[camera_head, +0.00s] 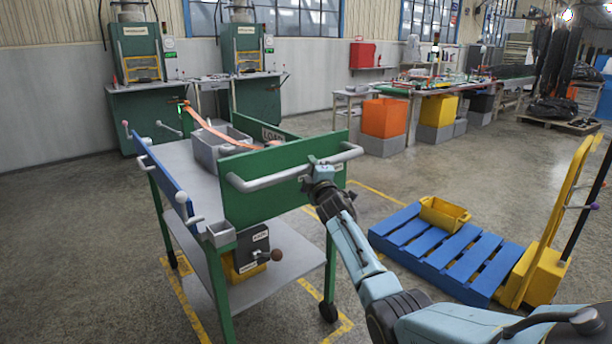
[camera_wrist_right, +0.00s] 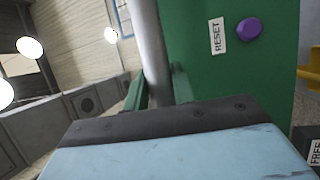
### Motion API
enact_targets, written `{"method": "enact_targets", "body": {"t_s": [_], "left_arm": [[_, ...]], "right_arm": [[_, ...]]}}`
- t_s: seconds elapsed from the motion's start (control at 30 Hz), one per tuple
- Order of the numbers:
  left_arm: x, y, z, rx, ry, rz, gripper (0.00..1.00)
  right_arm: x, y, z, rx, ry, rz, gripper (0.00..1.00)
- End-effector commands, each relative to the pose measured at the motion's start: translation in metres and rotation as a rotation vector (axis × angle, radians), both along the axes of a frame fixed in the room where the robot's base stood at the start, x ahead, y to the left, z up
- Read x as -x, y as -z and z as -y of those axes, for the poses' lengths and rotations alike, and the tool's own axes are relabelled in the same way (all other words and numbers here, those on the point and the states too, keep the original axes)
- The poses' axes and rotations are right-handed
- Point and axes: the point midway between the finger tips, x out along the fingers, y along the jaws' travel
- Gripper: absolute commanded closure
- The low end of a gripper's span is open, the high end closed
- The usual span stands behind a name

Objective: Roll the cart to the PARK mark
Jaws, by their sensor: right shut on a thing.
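The cart (camera_head: 285,183) is a green-framed trolley with grey shelves, standing at the left centre of the head view. A grey push bar (camera_head: 250,184) runs along its near green panel. My right gripper (camera_head: 322,168) is shut on the right part of this bar. The right wrist view shows the grey bar (camera_wrist_right: 150,50) close up, beside a green panel with a RESET label and a purple button (camera_wrist_right: 249,29). Yellow floor lines (camera_head: 188,306) show around the cart's wheels, and others lie behind it. I cannot read a PARK mark. My left gripper is out of view.
A grey bin (camera_head: 212,150) stands on the cart's top, with an orange strap. A blue pallet (camera_head: 445,250) with a yellow bin (camera_head: 444,214) lies to the right, beside a yellow pallet truck (camera_head: 545,265). Green machines (camera_head: 140,90) stand along the back wall. Open floor lies between.

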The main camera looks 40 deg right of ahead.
Motion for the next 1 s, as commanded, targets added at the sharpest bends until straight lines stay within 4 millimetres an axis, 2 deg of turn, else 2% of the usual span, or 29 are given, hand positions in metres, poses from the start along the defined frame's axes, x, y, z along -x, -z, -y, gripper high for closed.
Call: {"method": "enact_targets", "body": {"t_s": [0.5,0.53,0.67,1.0], "left_arm": [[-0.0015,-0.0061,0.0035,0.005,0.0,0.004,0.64],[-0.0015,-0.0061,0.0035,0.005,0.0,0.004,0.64],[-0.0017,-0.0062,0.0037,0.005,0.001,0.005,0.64],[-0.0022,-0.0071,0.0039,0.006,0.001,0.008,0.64]], "right_arm": [[-0.0008,-0.0019,0.0045,0.003,0.007,0.002,1.0],[-0.0008,-0.0019,0.0045,0.003,0.007,0.002,0.71],[-0.0008,-0.0014,0.0045,0.001,0.006,0.001,0.54],[0.0009,0.0005,0.0032,0.0,0.006,-0.002,0.53]]}}
